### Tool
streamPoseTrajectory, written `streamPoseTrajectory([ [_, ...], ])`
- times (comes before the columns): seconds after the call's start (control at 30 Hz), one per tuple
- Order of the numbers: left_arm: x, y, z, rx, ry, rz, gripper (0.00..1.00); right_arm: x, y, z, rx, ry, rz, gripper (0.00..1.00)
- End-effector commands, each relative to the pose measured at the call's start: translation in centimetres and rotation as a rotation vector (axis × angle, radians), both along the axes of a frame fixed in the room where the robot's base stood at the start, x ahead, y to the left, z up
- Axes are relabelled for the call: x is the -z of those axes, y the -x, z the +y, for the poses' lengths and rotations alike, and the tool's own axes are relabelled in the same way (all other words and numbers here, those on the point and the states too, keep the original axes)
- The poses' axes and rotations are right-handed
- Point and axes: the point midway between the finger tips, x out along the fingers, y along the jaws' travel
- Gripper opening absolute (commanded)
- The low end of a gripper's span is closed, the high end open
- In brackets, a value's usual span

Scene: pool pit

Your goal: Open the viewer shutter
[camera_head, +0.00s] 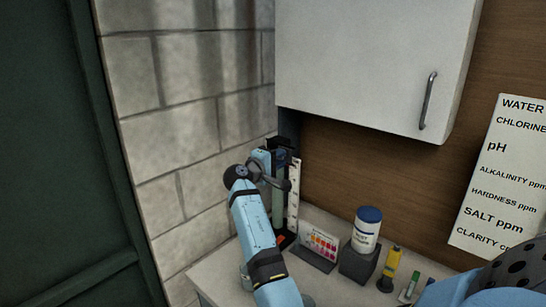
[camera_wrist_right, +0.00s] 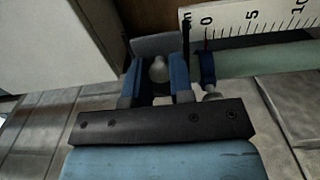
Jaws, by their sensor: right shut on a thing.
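A tall, narrow viewer with a green tube (camera_head: 278,212) and a white scale (camera_head: 293,200) stands on the counter in the back corner. The scale (camera_wrist_right: 245,25) and pale tube (camera_wrist_right: 265,58) also show in the right wrist view. My right gripper (camera_head: 266,163) is at the viewer's upper part, partly hidden by its wrist. In the wrist view, its blue fingers (camera_wrist_right: 160,82) are closed around a small pale knob (camera_wrist_right: 158,68) in front of a grey plate (camera_wrist_right: 158,45). I cannot tell whether this plate is the shutter. My left gripper is not in view.
A white cabinet (camera_head: 365,60) hangs above. A block wall (camera_head: 180,130) is close on the left.

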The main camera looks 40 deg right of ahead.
Motion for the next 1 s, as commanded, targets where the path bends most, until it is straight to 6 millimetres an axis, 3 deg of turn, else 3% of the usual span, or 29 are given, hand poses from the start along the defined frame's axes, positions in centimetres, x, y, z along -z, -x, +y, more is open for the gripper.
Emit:
streamPoseTrajectory([
  [0.27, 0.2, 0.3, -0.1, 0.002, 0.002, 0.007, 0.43, -0.1, 0.2, -0.1, 0.002, 0.0, -0.002, 0.0],
  [0.3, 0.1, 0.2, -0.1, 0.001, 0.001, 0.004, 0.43, -0.1, 0.2, -0.1, 0.002, 0.0, -0.002, 0.26],
  [0.4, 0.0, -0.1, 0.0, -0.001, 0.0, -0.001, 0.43, -0.1, 0.2, 0.0, 0.001, 0.0, -0.002, 0.48],
  [0.77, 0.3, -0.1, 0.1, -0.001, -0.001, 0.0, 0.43, 0.0, 0.2, 0.5, -0.001, 0.001, -0.002, 0.48],
  [1.0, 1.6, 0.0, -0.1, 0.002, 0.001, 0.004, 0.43, 0.2, 0.5, 4.7, -0.004, 0.0, -0.004, 0.48],
])
